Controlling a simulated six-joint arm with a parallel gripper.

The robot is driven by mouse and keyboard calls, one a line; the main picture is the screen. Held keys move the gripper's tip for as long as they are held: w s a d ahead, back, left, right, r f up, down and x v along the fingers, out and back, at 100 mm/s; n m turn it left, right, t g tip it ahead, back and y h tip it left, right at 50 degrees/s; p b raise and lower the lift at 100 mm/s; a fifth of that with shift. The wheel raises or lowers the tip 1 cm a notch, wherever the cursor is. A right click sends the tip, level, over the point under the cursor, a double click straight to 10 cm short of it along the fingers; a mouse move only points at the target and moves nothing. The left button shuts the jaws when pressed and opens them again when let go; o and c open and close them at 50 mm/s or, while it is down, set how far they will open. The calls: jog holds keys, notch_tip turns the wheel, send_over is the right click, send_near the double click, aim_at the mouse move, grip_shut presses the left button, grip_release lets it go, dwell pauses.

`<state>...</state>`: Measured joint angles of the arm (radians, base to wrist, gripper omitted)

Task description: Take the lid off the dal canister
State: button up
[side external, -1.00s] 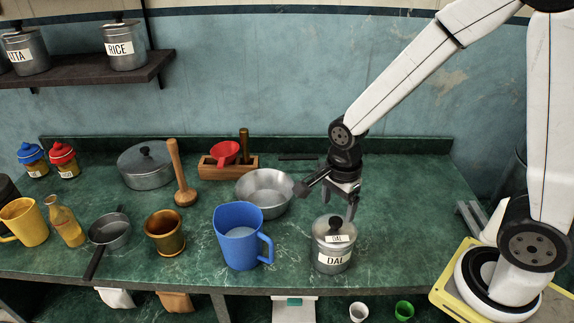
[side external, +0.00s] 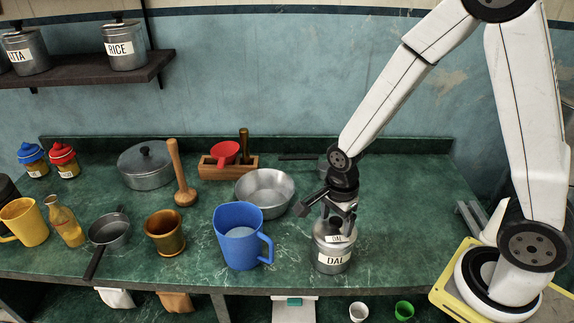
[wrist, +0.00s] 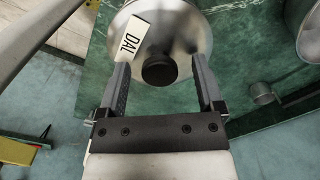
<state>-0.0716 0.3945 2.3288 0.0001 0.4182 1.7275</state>
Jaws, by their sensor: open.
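The dal canister (side external: 333,262) is a metal tin with a white DAL label, standing upright near the front edge of the green counter. The lid's black knob (wrist: 160,70) lies between my gripper's fingers in the wrist view. My gripper (side external: 337,224) is open just over the lid, and its fingers (wrist: 160,82) stand apart on either side of the knob with gaps. In the side view the gripper hides the knob.
A blue jug (side external: 238,246) stands close to the left of the canister. A metal bowl (side external: 264,190) is behind, to the left. The counter (side external: 410,235) to the right of the canister is clear up to my base.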

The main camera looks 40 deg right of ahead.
aim_at(337, 220)
grip_shut()
jog(key=shift+r, duration=0.2)
dwell(0.3)
notch_tip(337, 220, up, 10)
jog(key=shift+f, duration=0.15)
dwell(0.6)
dwell(0.4)
